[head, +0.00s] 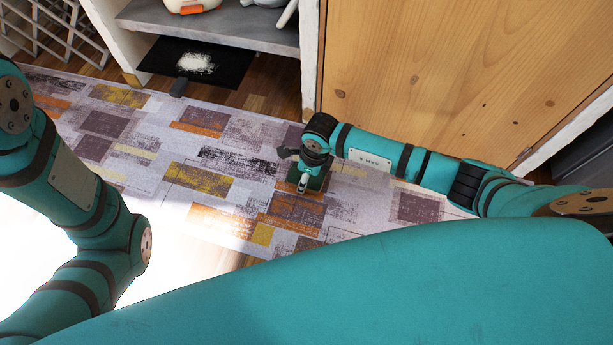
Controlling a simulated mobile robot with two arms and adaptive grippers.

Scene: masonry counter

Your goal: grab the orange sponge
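No orange sponge can be made out for sure. A small orange patch (191,9) shows on or against a white rounded object (180,3) on the grey shelf, cut off by the top edge; I cannot tell what it is. My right gripper (302,188) hangs over the rug, in front of the wooden door's left edge, well to the right of and below the orange patch. It is small and seen from above, so its finger opening is unclear. My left arm shows at the left, but its gripper is out of view.
A patterned rug (130,126) with flat orange and yellow blocks covers the floor. Under the grey shelf (235,27) lies a black mat (225,66) with white powder and a dark handle. A wooden door (450,70) stands at right, a white lattice rack (50,30) at far left.

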